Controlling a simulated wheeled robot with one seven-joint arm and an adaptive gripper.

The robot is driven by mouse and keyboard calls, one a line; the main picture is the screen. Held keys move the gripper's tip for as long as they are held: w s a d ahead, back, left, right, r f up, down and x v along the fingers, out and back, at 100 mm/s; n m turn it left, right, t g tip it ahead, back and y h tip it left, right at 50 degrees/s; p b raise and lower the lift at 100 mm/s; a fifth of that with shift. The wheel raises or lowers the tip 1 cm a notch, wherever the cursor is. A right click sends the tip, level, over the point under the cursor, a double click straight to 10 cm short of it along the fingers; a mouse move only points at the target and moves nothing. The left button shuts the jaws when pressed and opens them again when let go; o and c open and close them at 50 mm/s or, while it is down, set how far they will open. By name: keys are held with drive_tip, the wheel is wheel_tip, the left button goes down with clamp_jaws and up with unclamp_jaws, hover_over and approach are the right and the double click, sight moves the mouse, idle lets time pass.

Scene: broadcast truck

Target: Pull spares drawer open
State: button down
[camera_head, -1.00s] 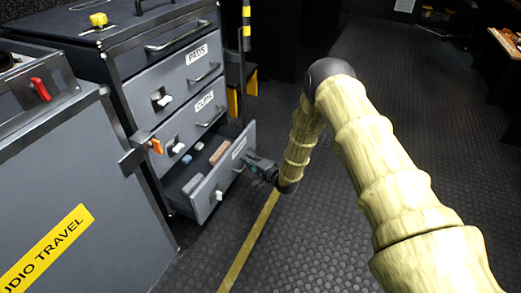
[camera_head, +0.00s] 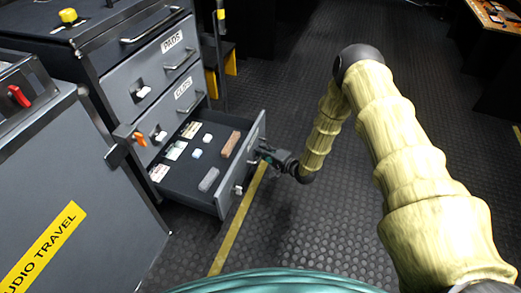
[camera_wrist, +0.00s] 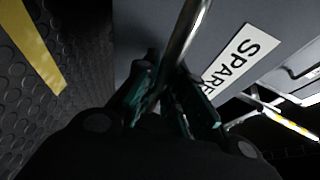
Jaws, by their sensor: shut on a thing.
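The spares drawer (camera_head: 236,174) is the lowest drawer of the grey cabinet and stands well pulled out. Several small items lie inside it, among them a brown block (camera_head: 230,144) and a grey block (camera_head: 209,179). My gripper (camera_head: 265,152) is at the outer face of the drawer. In the wrist view my gripper (camera_wrist: 172,100) is shut on the metal bar handle (camera_wrist: 185,35), one finger on each side.
The PADS drawer (camera_head: 148,75) and CLIPS drawer (camera_head: 165,112) above are shut. An orange latch (camera_head: 138,139) sticks out at the cabinet's left edge. A grey case (camera_head: 60,190) marked "AUDIO TRAVEL" stands at left. Dark studded floor (camera_head: 310,215) with a yellow line (camera_head: 238,218) is clear on the right.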

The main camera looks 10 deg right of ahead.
drive_tip(key=c, duration=1.8)
unclamp_jaws()
drive_tip(key=shift+o, duration=0.2)
drive_tip(key=v, duration=1.2)
